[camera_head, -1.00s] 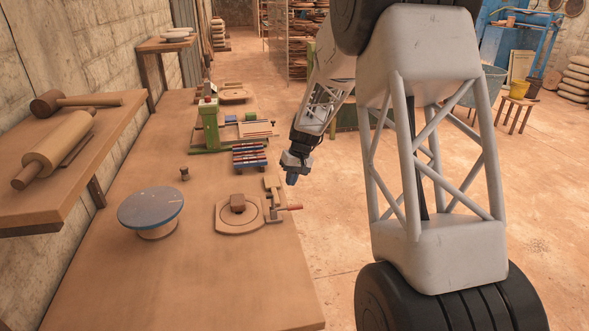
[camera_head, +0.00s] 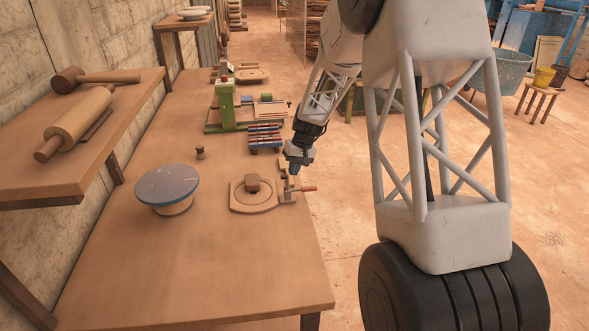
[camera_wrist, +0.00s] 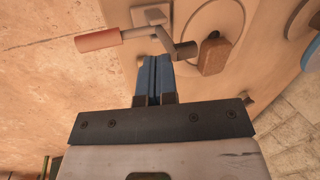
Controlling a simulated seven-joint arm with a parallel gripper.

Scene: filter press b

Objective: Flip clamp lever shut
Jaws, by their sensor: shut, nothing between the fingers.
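The clamp lever, with its red-brown handle (camera_head: 308,189), sticks out to the right over the table edge beside the wooden press board (camera_head: 252,208). In the wrist view the handle (camera_wrist: 97,40) lies at the upper left, joined by a grey metal rod to a pivot bracket. A brown wooden block (camera_head: 252,185) sits on the round part of the board; it also shows in the wrist view (camera_wrist: 214,56). My gripper (camera_head: 294,168) has its blue fingers (camera_wrist: 154,62) shut and empty, close to the bent rod near the pivot. Whether they touch the rod I cannot tell.
A blue-topped round stand (camera_head: 167,184) is left of the board on the wooden table (camera_head: 190,260). A small knob (camera_head: 200,152), a rack of coloured bars (camera_head: 265,138) and a green press (camera_head: 226,105) stand farther back. The front of the table is clear.

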